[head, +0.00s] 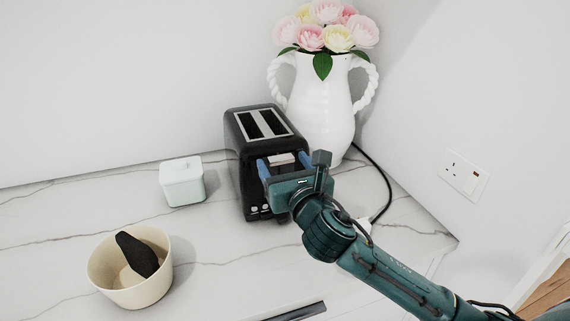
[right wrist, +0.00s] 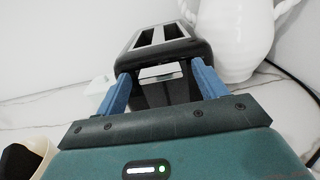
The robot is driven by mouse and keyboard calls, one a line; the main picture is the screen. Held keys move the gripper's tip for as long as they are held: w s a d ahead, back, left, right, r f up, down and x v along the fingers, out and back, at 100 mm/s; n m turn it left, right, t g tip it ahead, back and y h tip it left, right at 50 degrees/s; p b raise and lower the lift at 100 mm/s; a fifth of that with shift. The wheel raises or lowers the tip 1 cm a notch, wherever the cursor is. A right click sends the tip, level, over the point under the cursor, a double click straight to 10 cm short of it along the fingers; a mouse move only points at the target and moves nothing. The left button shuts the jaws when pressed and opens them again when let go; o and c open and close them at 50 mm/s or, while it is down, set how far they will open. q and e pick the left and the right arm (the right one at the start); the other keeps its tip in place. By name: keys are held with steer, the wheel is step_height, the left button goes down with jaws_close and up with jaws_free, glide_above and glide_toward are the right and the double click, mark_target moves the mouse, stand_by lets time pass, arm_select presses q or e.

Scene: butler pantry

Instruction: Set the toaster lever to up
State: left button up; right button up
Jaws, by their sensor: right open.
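The black toaster (head: 236,128) stands upright on the counter, with two long slots in its silver top. Its pale lever (head: 281,158) is on the end face that my right gripper faces, near the top. The lever also shows in the right wrist view (right wrist: 161,72). My right gripper (head: 285,164) is open, with its blue fingers to either side of the lever. In the right wrist view a gap shows between the lever and each finger. Part of the toaster's end face is hidden by the gripper. My left gripper is not in view.
A white vase (head: 322,100) with flowers stands close behind and right of the toaster. A pale lidded box (head: 182,184) is to its left. A cream bowl (head: 132,290) holding a dark object (head: 138,254) is at front left. A black cord (head: 386,190) runs behind my arm.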

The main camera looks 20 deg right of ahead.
steer(key=shift+c, duration=0.3)
steer(key=c, duration=1.3)
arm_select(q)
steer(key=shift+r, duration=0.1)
arm_select(e)
step_height(320, 180, down, 2)
steer(key=shift+f, duration=0.15)
steer(key=o, duration=1.4)
steer(key=shift+c, duration=0.2)
arm_select(q)
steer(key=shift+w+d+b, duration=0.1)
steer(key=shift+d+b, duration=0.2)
steer(key=shift+b, duration=0.35)
arm_select(e)
steer(key=s, duration=1.3)
steer(key=shift+d, duration=0.2)
